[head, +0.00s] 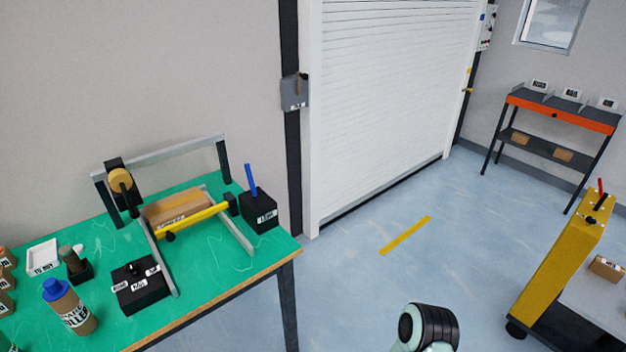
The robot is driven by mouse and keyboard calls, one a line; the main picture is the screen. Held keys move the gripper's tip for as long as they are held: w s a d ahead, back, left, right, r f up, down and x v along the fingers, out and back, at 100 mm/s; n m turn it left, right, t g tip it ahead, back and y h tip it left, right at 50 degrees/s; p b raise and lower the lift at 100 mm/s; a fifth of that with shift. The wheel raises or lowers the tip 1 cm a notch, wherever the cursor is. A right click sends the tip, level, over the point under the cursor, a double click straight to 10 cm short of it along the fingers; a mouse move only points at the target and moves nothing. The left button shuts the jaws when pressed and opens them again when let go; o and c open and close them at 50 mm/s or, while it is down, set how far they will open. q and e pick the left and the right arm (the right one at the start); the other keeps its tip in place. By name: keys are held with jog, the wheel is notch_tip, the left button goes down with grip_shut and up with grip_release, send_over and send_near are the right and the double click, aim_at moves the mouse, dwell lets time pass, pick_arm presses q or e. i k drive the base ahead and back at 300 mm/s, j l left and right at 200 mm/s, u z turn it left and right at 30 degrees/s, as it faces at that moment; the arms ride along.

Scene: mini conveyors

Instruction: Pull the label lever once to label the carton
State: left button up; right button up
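A blue lever (251,179) stands nearly upright, tilted slightly left, on a black box (260,213) at the right end of the green table. The box has a small white tag whose text is too small to read surely. A brown carton (178,207) lies on the small conveyor to the left of the lever, under a grey frame and behind a yellow bar (200,216). Neither gripper is in view. One of my arm links (428,327) shows at the bottom edge, away from the table.
The green table (215,290) also holds a black button box (139,290), a bottle with a blue cap (70,308), a white tray (42,257) and small cartons at the left edge. A yellow cart (560,255) and a shelf stand right.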

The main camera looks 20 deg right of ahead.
aim_at(248, 172)
jog(key=z, duration=0.2)
jog(key=i+l+z, duration=0.25)
jog(key=z, duration=0.15)
jog(key=i+l+z, duration=0.55)
jog(key=z, duration=0.2)
jog(key=i+z, duration=0.4)
jog(key=i+u, duration=0.3)
jog(key=u, duration=0.15)
jog(key=i+l+u, duration=0.1)
jog(key=i+u, duration=0.2)
jog(key=u, duration=0.15)
jog(key=i+l+u, duration=0.25)
jog(key=u, duration=0.2)
jog(key=i+u, duration=0.15)
jog(key=u, duration=0.25)
jog(key=i+u, duration=0.15)
jog(key=u, duration=0.25)
jog(key=i+l+u, duration=0.1)
jog(key=u, duration=0.3)
jog(key=i+l+u, duration=0.1)
jog(key=u, duration=0.25)
jog(key=i+l+u, duration=0.25)
jog(key=u, duration=0.2)
jog(key=i+l+u, duration=0.15)
jog(key=l+u, duration=0.3)
jog(key=i+l+u, duration=0.15)
jog(key=l+u, duration=0.15)
jog(key=u, duration=0.15)
